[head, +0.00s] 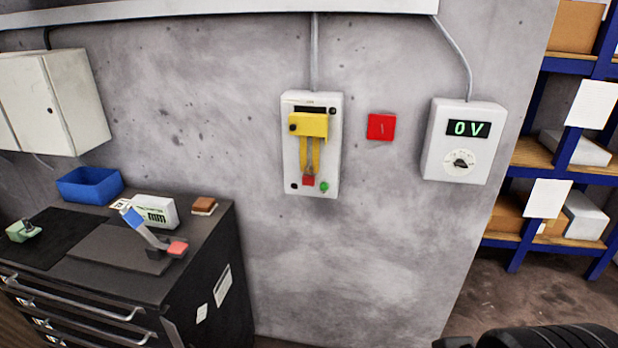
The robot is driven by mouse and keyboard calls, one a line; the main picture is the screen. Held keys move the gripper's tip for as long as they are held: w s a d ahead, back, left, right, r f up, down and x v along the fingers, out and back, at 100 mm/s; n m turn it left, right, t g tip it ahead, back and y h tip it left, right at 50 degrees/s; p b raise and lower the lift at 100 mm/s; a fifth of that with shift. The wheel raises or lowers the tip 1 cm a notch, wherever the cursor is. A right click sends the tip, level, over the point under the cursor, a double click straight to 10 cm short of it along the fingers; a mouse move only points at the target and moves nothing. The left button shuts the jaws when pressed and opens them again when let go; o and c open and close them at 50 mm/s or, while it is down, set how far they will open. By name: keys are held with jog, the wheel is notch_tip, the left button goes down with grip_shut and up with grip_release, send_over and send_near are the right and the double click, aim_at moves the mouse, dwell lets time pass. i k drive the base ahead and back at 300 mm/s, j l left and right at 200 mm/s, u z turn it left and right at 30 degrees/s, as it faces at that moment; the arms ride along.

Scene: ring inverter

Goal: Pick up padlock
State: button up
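I cannot tell for sure which thing is the padlock. A small red block (177,249) lies on the dark cabinet top, beside a grey bar with a blue end (133,217); its details are too small to make out. Another small red block (308,181) sits at the lower end of the yellow lever (309,126) on the white switch box on the wall. A black rounded part, which looks like my arm, shows at the bottom right edge. My gripper's fingers are not in view.
The cabinet top (204,228) also holds a blue bin (90,184), a white meter (156,210), a brown block (204,205) and a green item (23,230). A red wall plate (381,126) and a white box reading 0V (464,141) hang right. Blue shelving stands far right.

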aim_at(307, 180)
jog(key=i+l+u, duration=0.6)
jog(key=i+l, duration=0.25)
jog(key=i+l+u, duration=0.35)
jog(key=l, duration=0.35)
